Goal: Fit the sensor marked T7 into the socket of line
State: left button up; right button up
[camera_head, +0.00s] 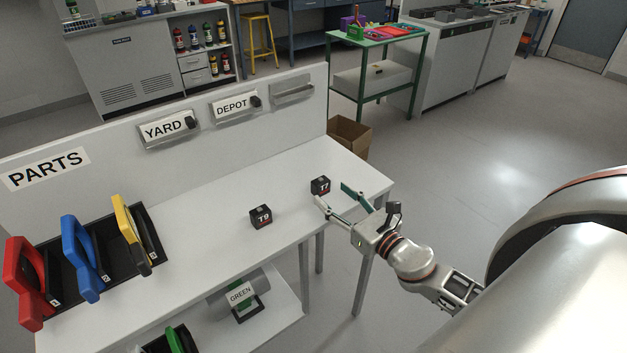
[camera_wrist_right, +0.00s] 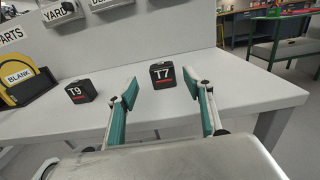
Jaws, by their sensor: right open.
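The black sensor marked T7 (camera_head: 320,185) stands on the white table near its right end. A like sensor marked T9 (camera_head: 261,217) stands to its left. Both also show in the right wrist view, T7 (camera_wrist_right: 162,75) and T9 (camera_wrist_right: 80,91). My right gripper (camera_head: 335,196) is open and empty, with its green-padded fingers pointing at T7. In the wrist view T7 appears between the fingertips, a little beyond them. On the back panel are holders labelled YARD (camera_head: 168,129) and DEPOT (camera_head: 236,105); a third grey holder (camera_head: 293,92) shows no label. My left gripper is not in view.
A black rack (camera_head: 96,247) at the left carries red (camera_head: 27,281), blue (camera_head: 78,257) and yellow (camera_head: 130,231) handled pieces beneath a PARTS sign (camera_head: 45,168). A lower shelf holds a piece labelled GREEN (camera_head: 241,294). The tabletop between T9 and the rack is clear.

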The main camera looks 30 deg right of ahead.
aim_at(324, 184)
jog(key=shift+w+r, duration=0.2)
jog(key=shift+w, duration=0.35)
jog(key=shift+w+a+p, duration=0.1)
jog(key=shift+w+p, duration=0.2)
jog(key=shift+w, duration=0.1)
jog(key=w+p, duration=0.1)
jog(key=w, duration=0.3)
jog(key=shift+w+r, duration=0.1)
jog(key=shift+r, duration=0.05)
jog(key=shift+w, duration=0.35)
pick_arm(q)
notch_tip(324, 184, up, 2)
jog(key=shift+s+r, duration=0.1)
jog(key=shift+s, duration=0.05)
pick_arm(e)
jog(key=c, duration=1.1)
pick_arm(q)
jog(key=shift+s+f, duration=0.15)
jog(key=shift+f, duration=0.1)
pick_arm(e)
jog(key=shift+c, duration=0.5)
